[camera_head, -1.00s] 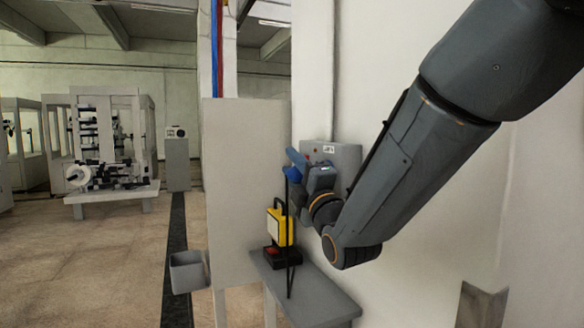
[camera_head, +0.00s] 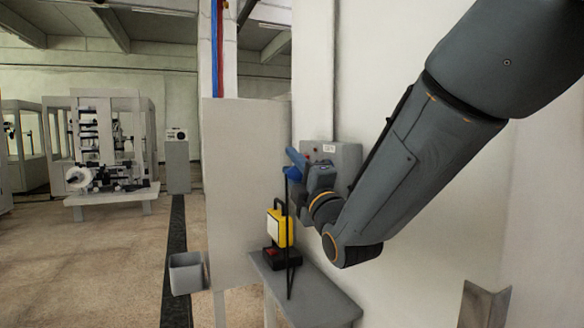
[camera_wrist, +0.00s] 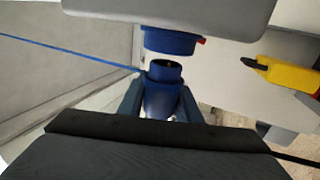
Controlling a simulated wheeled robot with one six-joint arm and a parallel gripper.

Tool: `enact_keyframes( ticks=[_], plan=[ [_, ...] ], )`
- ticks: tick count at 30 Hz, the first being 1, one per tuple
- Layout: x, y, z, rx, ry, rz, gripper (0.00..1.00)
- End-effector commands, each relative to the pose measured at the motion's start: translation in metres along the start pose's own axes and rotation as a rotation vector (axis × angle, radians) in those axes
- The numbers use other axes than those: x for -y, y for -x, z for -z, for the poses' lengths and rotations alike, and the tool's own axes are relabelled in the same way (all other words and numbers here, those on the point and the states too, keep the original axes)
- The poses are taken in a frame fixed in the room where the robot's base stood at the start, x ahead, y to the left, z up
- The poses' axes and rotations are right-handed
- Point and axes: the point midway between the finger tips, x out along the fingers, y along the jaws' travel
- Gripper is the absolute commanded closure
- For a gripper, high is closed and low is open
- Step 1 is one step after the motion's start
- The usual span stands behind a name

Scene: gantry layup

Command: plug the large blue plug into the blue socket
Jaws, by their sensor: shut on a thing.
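The large blue plug (camera_wrist: 163,88) is held between the two fingers of my gripper (camera_wrist: 160,98) in the wrist view. Its round open end faces the blue socket (camera_wrist: 170,41), a blue ring on the grey box (camera_wrist: 190,12). A small gap shows between plug and socket, and the plug looks slightly left of the socket's middle. In the head view my gripper (camera_head: 314,178) is beside the grey box (camera_head: 347,160) on the wall. Two blue parts (camera_head: 294,165) show at its left; which is plug and which is socket is hard to tell there.
A dark cable (camera_head: 289,240) hangs below the blue parts. A yellow lamp-like thing (camera_head: 274,228) on a black base stands on a grey shelf (camera_head: 318,290) below my gripper; yellow also shows in the wrist view (camera_wrist: 285,73).

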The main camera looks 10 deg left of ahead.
Motion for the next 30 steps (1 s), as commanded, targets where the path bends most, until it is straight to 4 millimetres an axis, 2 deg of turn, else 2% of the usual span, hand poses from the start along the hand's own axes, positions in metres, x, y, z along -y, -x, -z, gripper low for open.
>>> enact_keyframes(
  ticks=[11, 30],
  plan=[
    [-0.001, 0.0, -0.001, 0.0, 0.0, -0.001, 0.92],
    [-0.001, 0.0, -0.015, 0.001, 0.0, -0.002, 0.92]
  ],
)
